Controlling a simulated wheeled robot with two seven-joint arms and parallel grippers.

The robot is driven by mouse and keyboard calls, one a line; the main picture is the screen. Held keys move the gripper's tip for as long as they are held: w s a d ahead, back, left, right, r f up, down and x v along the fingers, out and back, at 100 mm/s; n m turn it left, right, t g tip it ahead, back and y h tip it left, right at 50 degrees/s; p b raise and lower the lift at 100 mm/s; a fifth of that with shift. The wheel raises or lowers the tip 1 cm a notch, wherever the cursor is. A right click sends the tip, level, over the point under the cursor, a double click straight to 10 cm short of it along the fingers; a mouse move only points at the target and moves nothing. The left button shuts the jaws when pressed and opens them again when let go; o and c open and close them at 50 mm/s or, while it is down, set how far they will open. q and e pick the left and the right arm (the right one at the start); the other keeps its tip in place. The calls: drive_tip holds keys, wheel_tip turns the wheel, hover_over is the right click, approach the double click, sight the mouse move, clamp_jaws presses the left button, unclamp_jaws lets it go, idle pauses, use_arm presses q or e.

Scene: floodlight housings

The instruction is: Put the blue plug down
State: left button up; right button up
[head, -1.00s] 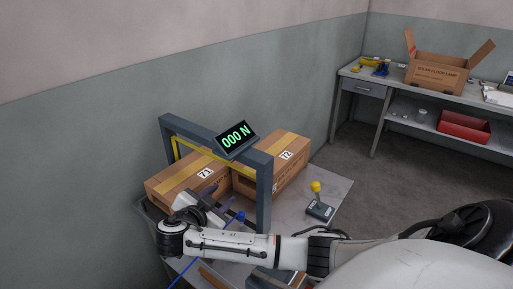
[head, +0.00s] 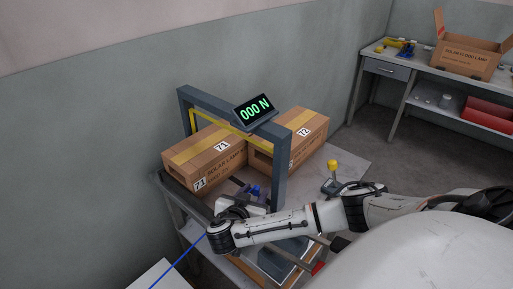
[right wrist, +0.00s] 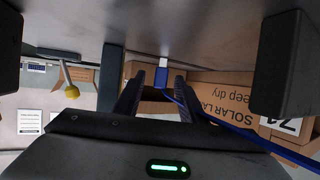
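The blue plug (right wrist: 162,77) with a pale metal tip is between and just beyond the fingertips of my right gripper (right wrist: 157,88) in the right wrist view. The fingers stand apart, with a gap on each side of the plug. The plug appears to lie on the grey table top (right wrist: 210,30); exact contact is hard to tell. Its blue cable (right wrist: 225,125) runs off to the lower right. In the head view the right gripper (head: 249,193) is low over the table, in front of the boxes, with blue showing at it. My left gripper is not in view.
A grey frame (head: 279,165) with a display (head: 254,110) reading 000 N spans the table over two cardboard boxes, 71 (head: 205,160) and 72 (head: 300,130). A yellow-knobbed control (head: 333,168) stands right. A workbench (head: 400,68) holds an open carton (head: 468,55) behind.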

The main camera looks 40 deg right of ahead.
drive_tip(key=shift+b+x, duration=0.3)
drive_tip(key=shift+x, duration=0.75)
drive_tip(key=shift+c, duration=0.3)
drive_tip(key=shift+a, duration=0.1)
clamp_jaws()
